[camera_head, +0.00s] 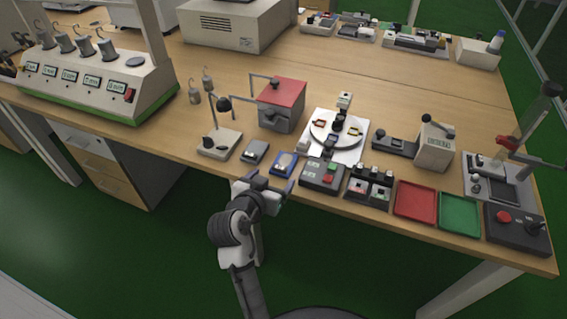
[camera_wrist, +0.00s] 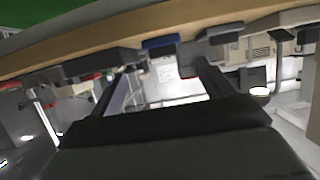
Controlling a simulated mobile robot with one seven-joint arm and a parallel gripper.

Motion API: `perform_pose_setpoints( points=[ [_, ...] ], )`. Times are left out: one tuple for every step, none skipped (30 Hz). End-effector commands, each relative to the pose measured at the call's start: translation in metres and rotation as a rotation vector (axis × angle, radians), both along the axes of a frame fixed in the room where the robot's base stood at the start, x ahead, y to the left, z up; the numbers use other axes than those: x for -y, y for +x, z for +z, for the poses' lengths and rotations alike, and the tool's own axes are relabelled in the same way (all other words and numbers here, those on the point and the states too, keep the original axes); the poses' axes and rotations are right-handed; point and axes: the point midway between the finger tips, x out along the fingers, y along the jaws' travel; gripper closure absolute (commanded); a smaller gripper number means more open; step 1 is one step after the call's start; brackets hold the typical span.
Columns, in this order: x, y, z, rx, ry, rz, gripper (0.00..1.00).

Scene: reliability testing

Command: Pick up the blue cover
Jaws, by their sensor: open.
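A small blue piece (camera_head: 285,164) with a pale round part on top lies near the front edge of the table; it is the only clearly blue flat item there and seems to be the blue cover. In the wrist view a blue edge (camera_wrist: 160,42) shows near the table edge, beyond the fingers. My gripper (camera_head: 273,181) is at the table's front edge, just in front of the blue piece and apart from it. Its two fingers are spread in the wrist view (camera_wrist: 160,82), with nothing held between them.
A grey block (camera_head: 255,151) lies left of the blue piece and a grey button box (camera_head: 322,175) stands close on its right. Behind are a red-topped box (camera_head: 281,104) and a round turntable (camera_head: 335,131). Red (camera_head: 416,202) and green (camera_head: 459,214) trays lie farther right.

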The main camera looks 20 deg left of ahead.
Motion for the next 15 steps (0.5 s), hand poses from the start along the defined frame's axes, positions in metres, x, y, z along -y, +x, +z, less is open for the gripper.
perform_pose_setpoints(
  points=[
    [0.000, 0.007, -0.001, 0.001, 0.000, -0.001, 0.20],
    [0.001, 0.010, -0.003, 0.000, -0.002, -0.001, 0.20],
    [0.001, 0.013, -0.004, 0.001, 0.000, -0.001, 0.20],
    [0.001, 0.015, -0.005, 0.001, 0.000, 0.000, 0.20],
    [0.000, 0.016, -0.006, 0.002, 0.001, 0.001, 0.20],
    [0.000, 0.018, -0.007, 0.001, 0.000, 0.001, 0.20],
    [0.000, 0.020, -0.007, 0.001, 0.000, 0.001, 0.20],
    [0.000, 0.022, -0.008, 0.000, 0.000, 0.000, 0.20],
    [-0.001, 0.026, -0.010, 0.000, 0.000, 0.000, 0.20],
    [-0.001, 0.030, -0.012, 0.000, 0.000, 0.000, 0.20],
    [-0.002, 0.034, -0.014, -0.001, 0.000, -0.001, 0.20],
    [-0.003, 0.039, -0.016, -0.001, -0.001, -0.001, 0.20],
    [-0.004, 0.043, -0.018, 0.000, -0.001, -0.001, 0.20],
    [-0.004, 0.047, -0.021, 0.000, -0.001, -0.001, 0.20],
    [-0.004, 0.053, -0.023, 0.001, 0.000, -0.001, 0.20]
  ],
)
